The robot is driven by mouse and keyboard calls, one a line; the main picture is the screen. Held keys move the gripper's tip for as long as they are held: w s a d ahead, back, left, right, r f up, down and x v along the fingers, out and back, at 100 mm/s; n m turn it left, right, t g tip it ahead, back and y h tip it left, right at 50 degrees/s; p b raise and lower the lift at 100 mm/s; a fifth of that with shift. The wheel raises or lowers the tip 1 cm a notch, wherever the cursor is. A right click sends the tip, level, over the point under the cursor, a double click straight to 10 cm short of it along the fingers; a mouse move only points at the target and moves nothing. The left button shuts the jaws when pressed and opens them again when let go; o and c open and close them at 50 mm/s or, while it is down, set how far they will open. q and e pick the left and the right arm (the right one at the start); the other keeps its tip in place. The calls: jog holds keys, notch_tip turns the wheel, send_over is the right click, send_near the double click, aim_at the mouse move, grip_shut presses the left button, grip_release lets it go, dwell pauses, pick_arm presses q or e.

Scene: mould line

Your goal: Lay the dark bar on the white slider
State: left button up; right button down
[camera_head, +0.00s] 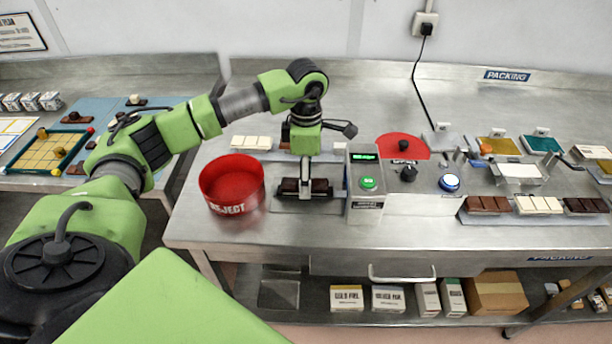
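A dark brown bar (290,186) lies on a small dark-edged plate on the bench, just right of the red reject bowl. My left gripper (305,184) points straight down at this bar, with its fingers at the bar's middle. The fingers are small and dark against the bar, so I cannot tell whether they grip it. Another dark bar (586,206) lies at the far right, beside a white bar (538,205) and a brown bar (487,205). A white plate (519,171) behind these bars may be the white slider. My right gripper is out of view.
The red reject bowl (232,183) stands close left of my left gripper. A grey control box (366,185) with a green button stands close right. A white bar (251,142) lies behind the bowl. Boxes (495,293) fill the shelf below. The back of the bench is mostly clear.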

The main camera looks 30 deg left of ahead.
pick_arm(q)
notch_tip(320, 180, up, 12)
dwell(0.4)
jog(key=shift+f, duration=0.15)
